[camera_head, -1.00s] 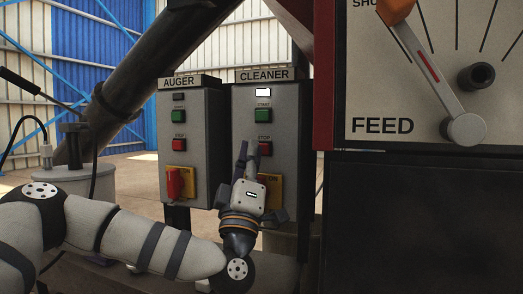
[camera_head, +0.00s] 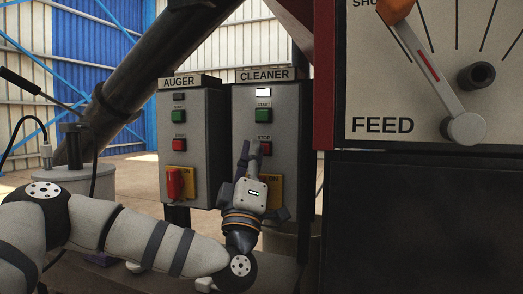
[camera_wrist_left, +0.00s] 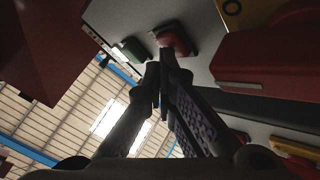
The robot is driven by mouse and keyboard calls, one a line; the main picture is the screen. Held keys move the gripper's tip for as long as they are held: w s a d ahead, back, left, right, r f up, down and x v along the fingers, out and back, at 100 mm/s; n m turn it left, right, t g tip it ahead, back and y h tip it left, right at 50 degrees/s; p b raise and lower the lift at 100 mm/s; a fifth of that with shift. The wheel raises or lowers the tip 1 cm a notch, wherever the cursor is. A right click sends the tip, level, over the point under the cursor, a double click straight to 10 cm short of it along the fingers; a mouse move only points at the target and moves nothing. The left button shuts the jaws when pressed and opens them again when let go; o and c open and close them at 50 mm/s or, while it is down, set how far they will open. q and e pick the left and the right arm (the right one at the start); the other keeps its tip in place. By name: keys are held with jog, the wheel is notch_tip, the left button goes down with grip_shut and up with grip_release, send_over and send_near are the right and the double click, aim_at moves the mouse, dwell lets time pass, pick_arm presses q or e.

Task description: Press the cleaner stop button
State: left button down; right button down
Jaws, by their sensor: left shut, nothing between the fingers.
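The cleaner box (camera_head: 289,120) is a grey panel labelled CLEANER, with a lit white lamp (camera_head: 263,92) at the top. Below are a green start button (camera_head: 263,116) and the red stop button (camera_head: 267,149). My left gripper (camera_head: 250,146) is shut and empty, its fingertips overlapping the left side of the stop button in the head view. In the left wrist view the fingertips (camera_wrist_left: 165,68) lie just below the red stop button (camera_wrist_left: 177,40), with the green button (camera_wrist_left: 131,51) to its left. I cannot tell whether they touch the button. My right gripper is not in view.
The auger box (camera_head: 208,130) with similar buttons and a red switch stands left of the cleaner box. A yellow-plated switch (camera_head: 276,190) is partly hidden behind my gripper. A dark red post and the FEED dial plate (camera_head: 390,90) stand at the right.

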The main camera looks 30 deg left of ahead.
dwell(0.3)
pick_arm(q)
jog(key=shift+s+d+p, duration=0.2)
jog(key=shift+s+p, duration=0.2)
jog(key=shift+s, duration=0.45)
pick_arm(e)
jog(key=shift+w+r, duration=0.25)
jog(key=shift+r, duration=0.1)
